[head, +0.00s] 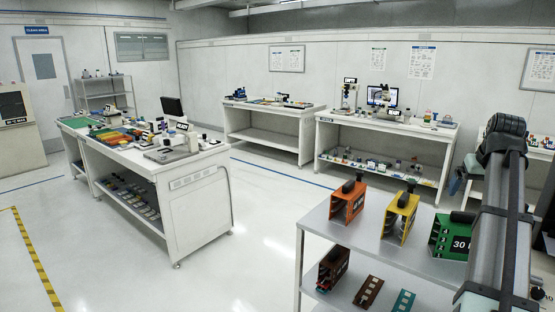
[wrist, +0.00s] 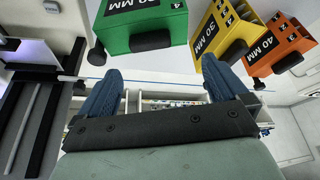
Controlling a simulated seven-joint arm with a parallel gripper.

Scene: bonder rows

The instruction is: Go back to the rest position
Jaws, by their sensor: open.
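My gripper (wrist: 162,66) shows in the wrist view as two blue fingers spread wide apart with nothing between them. Beyond the fingertips are a green block marked 30 MM (wrist: 135,20), a yellow block (wrist: 220,35) and an orange block marked 40 MM (wrist: 278,45). None of them visibly touches the fingers. In the head view my arm crosses the right side, and I cannot make out the gripper there.
The orange block (head: 347,203), yellow block (head: 400,218) and green block (head: 442,232) stand on a light table (head: 325,228) in the head view. More coloured pieces lie on its lower shelf. White workbenches stand further back, with open floor between.

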